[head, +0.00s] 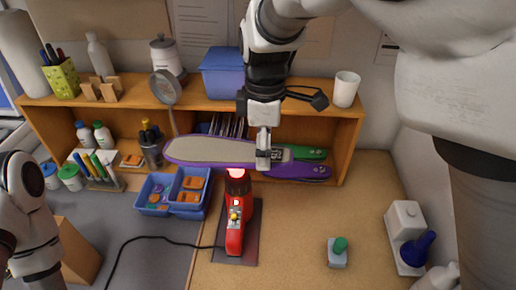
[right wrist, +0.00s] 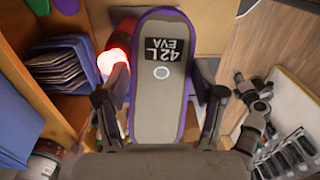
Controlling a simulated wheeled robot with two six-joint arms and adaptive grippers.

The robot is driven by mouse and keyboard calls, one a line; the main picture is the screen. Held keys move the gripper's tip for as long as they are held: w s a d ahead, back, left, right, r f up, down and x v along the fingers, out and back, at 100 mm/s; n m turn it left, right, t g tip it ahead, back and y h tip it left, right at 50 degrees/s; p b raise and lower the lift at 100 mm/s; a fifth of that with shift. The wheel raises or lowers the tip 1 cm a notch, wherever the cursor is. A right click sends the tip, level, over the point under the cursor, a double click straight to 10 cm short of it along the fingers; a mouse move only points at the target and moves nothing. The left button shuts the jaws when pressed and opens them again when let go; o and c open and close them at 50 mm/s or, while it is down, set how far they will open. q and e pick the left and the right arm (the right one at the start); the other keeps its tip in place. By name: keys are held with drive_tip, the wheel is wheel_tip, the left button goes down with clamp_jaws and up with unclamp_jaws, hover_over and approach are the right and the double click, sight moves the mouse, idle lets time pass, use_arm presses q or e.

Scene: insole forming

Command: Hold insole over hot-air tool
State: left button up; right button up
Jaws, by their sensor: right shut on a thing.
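My right gripper (head: 263,156) is shut on a grey insole (head: 210,150) with a purple edge, held roughly level. In the right wrist view, the fingers (right wrist: 162,105) sit on either side of the insole (right wrist: 160,115), whose printed label reads "42L EVA". The red hot-air tool (head: 235,218) stands upright on a dark plate; its glowing nozzle is just below the insole in the head view. The glow (right wrist: 112,63) shows beside the insole's left edge in the right wrist view. My left arm shows at the left edge; its gripper is out of view.
Green (head: 308,153) and purple (head: 302,172) insole-shaped pieces show right of the gripper. A wooden shelf (head: 345,125) stands behind, with a round magnifier (head: 165,87) at its front. A blue parts tray (head: 150,207) is left of the tool.

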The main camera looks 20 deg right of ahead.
drive_tip(key=shift+w+r, duration=0.25)
drive_tip(key=shift+w, duration=0.45)
drive_tip(key=shift+w+d+r+p, duration=0.2)
drive_tip(key=shift+d+r+p, duration=0.05)
drive_tip(key=shift+d+p, duration=0.1)
drive_tip(key=w+d+f, duration=0.1)
drive_tip(key=w+d, duration=0.2)
drive_tip(key=w, duration=0.5)
use_arm(q)
drive_tip(key=shift+f+b, duration=0.55)
drive_tip(key=shift+b, duration=0.5)
use_arm(e)
wheel_tip(320, 180, down, 6)
drive_tip(key=shift+s, duration=0.35)
use_arm(q)
drive_tip(key=shift+s, duration=0.1)
use_arm(e)
drive_tip(key=shift+s+a, duration=0.1)
drive_tip(key=shift+s, duration=0.05)
drive_tip(key=shift+f, duration=0.1)
use_arm(q)
drive_tip(key=shift+r, duration=0.1)
